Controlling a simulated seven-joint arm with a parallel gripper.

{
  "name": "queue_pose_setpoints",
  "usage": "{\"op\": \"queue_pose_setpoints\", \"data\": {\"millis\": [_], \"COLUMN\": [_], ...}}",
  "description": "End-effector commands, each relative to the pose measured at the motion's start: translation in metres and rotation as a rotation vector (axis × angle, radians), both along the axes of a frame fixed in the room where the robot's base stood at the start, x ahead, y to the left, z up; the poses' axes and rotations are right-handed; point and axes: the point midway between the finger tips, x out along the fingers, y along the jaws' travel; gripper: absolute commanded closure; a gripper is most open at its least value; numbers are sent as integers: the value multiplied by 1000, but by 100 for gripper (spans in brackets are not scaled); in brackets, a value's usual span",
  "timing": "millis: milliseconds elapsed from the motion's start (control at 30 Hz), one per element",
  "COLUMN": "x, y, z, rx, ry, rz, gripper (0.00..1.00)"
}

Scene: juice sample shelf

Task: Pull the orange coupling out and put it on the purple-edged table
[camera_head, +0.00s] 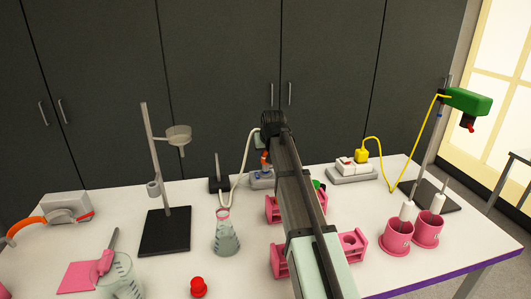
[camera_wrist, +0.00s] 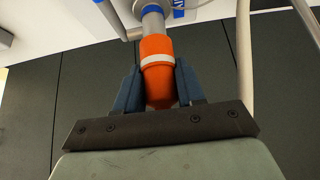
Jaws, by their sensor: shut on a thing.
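The orange coupling (camera_wrist: 156,47) has a pale band around it and shows large in the wrist view. It sits at the end of a grey tube (camera_wrist: 153,22) with a blue ring; I see no gap between them. My gripper (camera_wrist: 158,72) has its two dark blue fingers closed on either side of the coupling. In the head view a small orange spot (camera_head: 265,157) shows beside the far end of my arm, which hides most of that area. The purple-edged table (camera_head: 370,277) has a white top, with its purple edge at the front right.
A flask (camera_head: 226,238), a beaker (camera_head: 120,278) and a red knob-like piece (camera_head: 198,287) stand at the front left. A stand (camera_head: 165,232) is behind them. Pink holders (camera_head: 351,246) flank my arm. Pink cups (camera_head: 397,237) stand right. The front right tabletop is clear.

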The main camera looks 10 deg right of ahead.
Motion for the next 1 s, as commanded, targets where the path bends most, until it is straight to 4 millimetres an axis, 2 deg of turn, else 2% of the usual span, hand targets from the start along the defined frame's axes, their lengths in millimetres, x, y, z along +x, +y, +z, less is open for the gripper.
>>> {"op": "queue_pose_setpoints", "data": {"millis": [33, 300, 1000], "x": [0, 0, 0], "y": [0, 0, 0], "z": [0, 0, 6], "rx": [0, 0, 0], "ry": [0, 0, 0], "rz": [0, 0, 0], "gripper": [75, 100, 100]}}
